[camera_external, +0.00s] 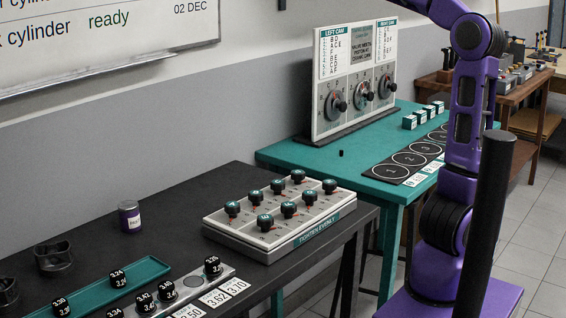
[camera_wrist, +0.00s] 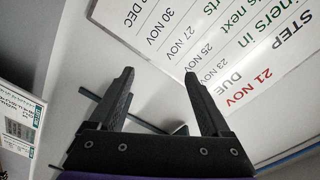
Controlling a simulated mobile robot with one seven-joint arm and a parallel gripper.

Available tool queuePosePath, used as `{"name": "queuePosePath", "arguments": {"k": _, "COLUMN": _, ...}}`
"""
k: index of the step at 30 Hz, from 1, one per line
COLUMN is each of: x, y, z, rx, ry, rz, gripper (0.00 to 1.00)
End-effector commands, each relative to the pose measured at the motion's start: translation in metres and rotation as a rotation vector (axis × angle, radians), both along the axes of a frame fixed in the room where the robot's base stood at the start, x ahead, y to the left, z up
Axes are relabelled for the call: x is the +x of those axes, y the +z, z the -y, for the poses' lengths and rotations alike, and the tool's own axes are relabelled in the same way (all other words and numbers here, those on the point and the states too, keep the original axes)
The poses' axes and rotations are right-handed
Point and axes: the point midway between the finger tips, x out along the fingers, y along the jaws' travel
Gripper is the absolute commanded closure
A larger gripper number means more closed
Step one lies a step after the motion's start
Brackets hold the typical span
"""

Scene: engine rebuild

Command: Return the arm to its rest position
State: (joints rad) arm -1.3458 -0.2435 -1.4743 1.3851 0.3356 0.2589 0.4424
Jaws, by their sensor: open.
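My gripper (camera_wrist: 157,98) shows in the wrist view with its two black fingers spread apart and nothing between them. It faces the wall and the whiteboard (camera_wrist: 225,50), which appears tilted in that view. In the external view my purple arm rises at the right and leaves the picture at the top, so my gripper is out of that view.
A black table (camera_external: 185,215) holds a knob panel (camera_external: 280,245), a teal tray (camera_external: 95,295), a small purple can (camera_external: 130,216) and numbered black pieces. A teal table (camera_external: 290,158) behind carries a dial board (camera_external: 345,115) and a mat with numbered circles (camera_external: 392,170).

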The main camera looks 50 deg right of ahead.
Motion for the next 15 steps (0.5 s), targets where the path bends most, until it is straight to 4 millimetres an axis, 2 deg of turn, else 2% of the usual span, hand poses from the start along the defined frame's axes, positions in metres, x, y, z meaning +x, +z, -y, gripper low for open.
{"name": "queuePosePath", "arguments": {"k": 1, "x": 0.0, "y": -0.02, "z": 0.007, "rx": 0.003, "ry": 0.002, "rz": -0.032, "gripper": 0.19}}
{"name": "queuePosePath", "arguments": {"k": 3, "x": -0.003, "y": -0.048, "z": 0.009, "rx": -0.004, "ry": 0.021, "rz": -0.084, "gripper": 0.19}}
{"name": "queuePosePath", "arguments": {"k": 5, "x": -0.009, "y": -0.066, "z": 0.005, "rx": -0.015, "ry": 0.046, "rz": -0.125, "gripper": 0.19}}
{"name": "queuePosePath", "arguments": {"k": 11, "x": -0.041, "y": -0.113, "z": -0.022, "rx": -0.069, "ry": 0.155, "rz": -0.25, "gripper": 0.19}}
{"name": "queuePosePath", "arguments": {"k": 15, "x": -0.083, "y": -0.149, "z": -0.053, "rx": -0.151, "ry": 0.26, "rz": -0.351, "gripper": 0.19}}
